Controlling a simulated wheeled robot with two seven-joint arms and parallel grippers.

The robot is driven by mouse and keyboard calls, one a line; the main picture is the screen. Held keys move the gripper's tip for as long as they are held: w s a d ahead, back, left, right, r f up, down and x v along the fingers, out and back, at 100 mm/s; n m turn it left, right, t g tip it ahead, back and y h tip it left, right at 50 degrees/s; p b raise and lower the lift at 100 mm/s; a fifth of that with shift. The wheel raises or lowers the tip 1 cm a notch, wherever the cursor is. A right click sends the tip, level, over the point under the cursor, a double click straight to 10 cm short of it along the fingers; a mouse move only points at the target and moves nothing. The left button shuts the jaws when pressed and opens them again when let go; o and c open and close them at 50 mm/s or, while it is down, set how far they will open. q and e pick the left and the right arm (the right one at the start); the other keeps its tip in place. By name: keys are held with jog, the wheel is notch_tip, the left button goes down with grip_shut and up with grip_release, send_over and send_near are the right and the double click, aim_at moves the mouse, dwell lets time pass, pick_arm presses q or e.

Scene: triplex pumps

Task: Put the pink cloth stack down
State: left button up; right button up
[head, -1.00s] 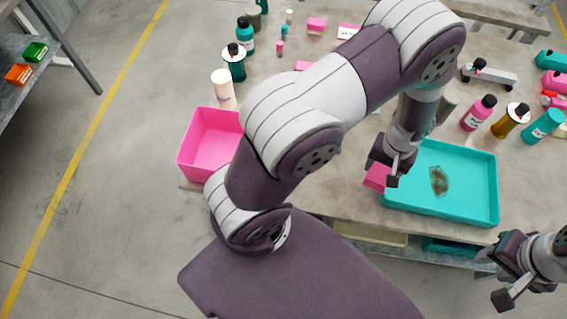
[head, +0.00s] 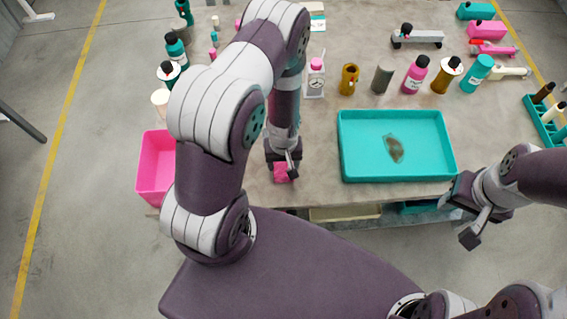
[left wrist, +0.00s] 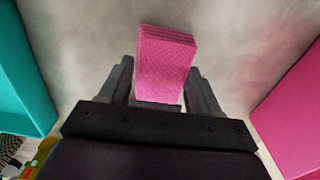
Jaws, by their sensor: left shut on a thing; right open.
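The pink cloth stack (head: 281,172) is between the jaws of my left gripper (head: 283,163), over the front part of the table, left of the teal tray. In the left wrist view the stack (left wrist: 165,62) shows its layered edge and sits between both fingers. My left gripper is shut on it. I cannot tell whether the stack touches the table. My right gripper (head: 468,222) is open and empty, off the table's front edge at the right.
A teal tray (head: 447,170) with a brown stain lies right of the stack. A pink bin (head: 152,170) is at the left. Bottles, including a pink one (head: 415,76), and cylinders stand behind the tray. Bare tabletop (head: 317,150) lies between stack and tray.

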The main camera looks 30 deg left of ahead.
pick_arm(q)
jog(key=shift+f, duration=0.45)
jog(key=shift+w+a+f, duration=0.1)
jog(key=shift+a, duration=0.05)
jog(key=shift+f, duration=0.15)
jog(key=o, duration=0.9)
jog(key=shift+o, duration=0.6)
